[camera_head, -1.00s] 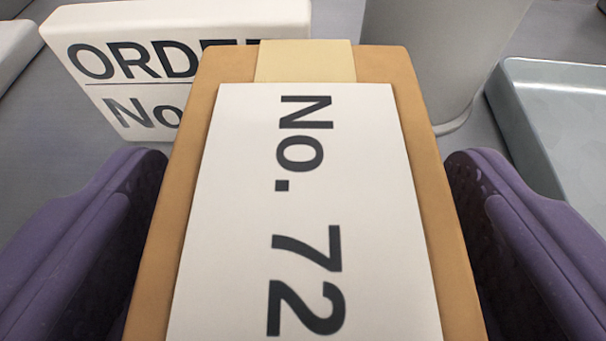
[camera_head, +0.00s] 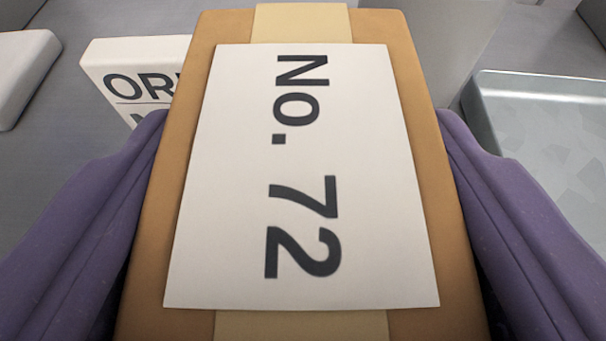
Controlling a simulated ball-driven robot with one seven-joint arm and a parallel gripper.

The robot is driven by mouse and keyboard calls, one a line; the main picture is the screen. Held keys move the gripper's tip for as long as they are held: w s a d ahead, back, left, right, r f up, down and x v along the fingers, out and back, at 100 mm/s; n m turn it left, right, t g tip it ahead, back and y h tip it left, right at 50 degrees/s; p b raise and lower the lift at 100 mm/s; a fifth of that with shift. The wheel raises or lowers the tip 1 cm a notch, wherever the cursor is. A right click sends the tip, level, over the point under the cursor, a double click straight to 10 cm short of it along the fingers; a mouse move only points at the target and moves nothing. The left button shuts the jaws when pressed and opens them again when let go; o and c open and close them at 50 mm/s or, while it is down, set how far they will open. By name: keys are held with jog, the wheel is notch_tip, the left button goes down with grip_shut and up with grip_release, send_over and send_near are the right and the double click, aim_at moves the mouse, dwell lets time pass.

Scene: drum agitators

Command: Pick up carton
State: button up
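The carton (camera_head: 424,170) is a brown box with a tan tape strip and a white label reading "No. 72", the text turned sideways. It fills the middle of the view. My gripper (camera_head: 302,118) has its two purple fingers against the left and right sides of the carton, with no gap visible at the fingertips. The underside of the carton is hidden, so its contact with the surface below cannot be seen.
A white order sign (camera_head: 115,58) stands behind the carton at left, partly covered by it. A pale block (camera_head: 25,70) is at the far left. A grey container (camera_head: 450,40) stands behind the carton, and a shallow grey tray (camera_head: 478,112) lies at right.

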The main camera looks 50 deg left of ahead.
jog(key=s+d+r+p, duration=0.1)
jog(key=s+r+p, duration=0.1)
jog(key=s+p, duration=0.4)
jog(key=shift+s, duration=1.15)
jog(key=s+p, duration=0.7)
jog(key=p, duration=0.6)
jog(key=shift+s+d+p, duration=0.3)
jog(key=shift+d, duration=0.05)
jog(key=shift+f, duration=0.15)
